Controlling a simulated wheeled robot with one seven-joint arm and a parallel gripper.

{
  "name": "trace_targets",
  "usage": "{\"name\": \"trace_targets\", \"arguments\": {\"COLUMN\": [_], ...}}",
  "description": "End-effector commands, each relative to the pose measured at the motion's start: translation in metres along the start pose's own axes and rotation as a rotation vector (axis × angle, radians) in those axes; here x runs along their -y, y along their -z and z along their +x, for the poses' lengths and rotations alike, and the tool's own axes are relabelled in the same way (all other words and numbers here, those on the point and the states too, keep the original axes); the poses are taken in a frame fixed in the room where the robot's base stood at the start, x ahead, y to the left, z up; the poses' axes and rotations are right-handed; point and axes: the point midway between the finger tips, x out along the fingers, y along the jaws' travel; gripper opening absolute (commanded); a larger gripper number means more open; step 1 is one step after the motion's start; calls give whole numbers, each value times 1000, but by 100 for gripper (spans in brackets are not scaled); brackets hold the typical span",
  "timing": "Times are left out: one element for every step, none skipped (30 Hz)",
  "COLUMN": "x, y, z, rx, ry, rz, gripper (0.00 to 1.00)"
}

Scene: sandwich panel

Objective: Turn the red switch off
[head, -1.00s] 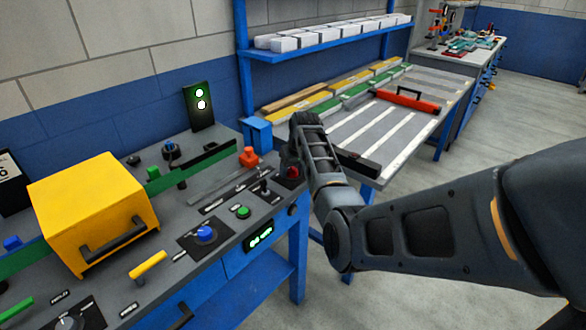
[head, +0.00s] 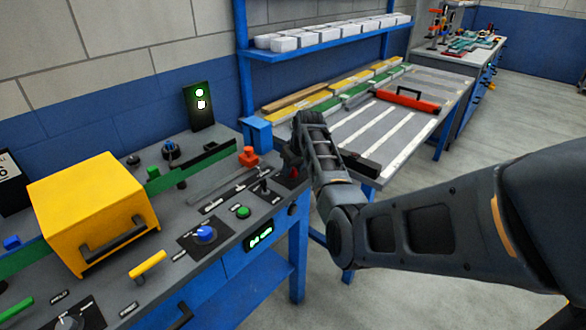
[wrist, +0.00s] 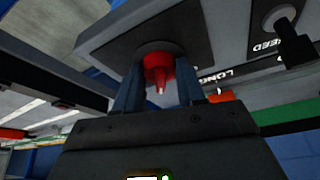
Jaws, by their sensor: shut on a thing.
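The red switch (wrist: 158,68) shows in the wrist view on a dark plate, with a small pale tip pointing toward the camera. My gripper (wrist: 160,82) has one finger on each side of it and is shut on it. In the head view the red switch (head: 294,174) is a small red patch at the right end of the grey panel, mostly hidden by my gripper (head: 289,167). Whether the switch stands on or off cannot be told.
An orange-red knob (head: 248,156), a black lever (head: 264,187) and a green button (head: 243,212) are close by on the panel. A yellow box (head: 92,205) stands to the left. A workbench with a red-handled tool (head: 408,101) lies behind my arm.

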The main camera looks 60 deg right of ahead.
Motion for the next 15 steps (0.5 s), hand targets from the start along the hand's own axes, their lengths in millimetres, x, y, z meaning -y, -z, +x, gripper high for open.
{"name": "trace_targets", "arguments": {"x": [-1, -1, -2, -2, -2, -3, -3, -3, -3, -3, -4, -3, -4, -4, -4], "y": [0, 0, 0, 0, 0, 0, 0, -1, 0, 0, 0, 0, 0, 0, -1], "z": [0, 0, 0, 0, 1, 1, 1, 1, 1, 2, 2, 2, 2, 2, 3], "rx": [2, 1, 1, 1, 1, 1, 1, 1, 1, 1, 1, 0, 0, 0, 1], "ry": [13, 22, 34, 45, 54, 69, 80, 91, 106, 116, 127, 142, 152, 163, 179], "rz": [-29, -51, -82, -106, -131, -164, -191, -218, -253, -279, -306, -341, -367, -393, -429], "gripper": [9, 9, 9, 9, 9, 9, 9, 9, 9, 9, 9, 9, 9, 9, 9]}}
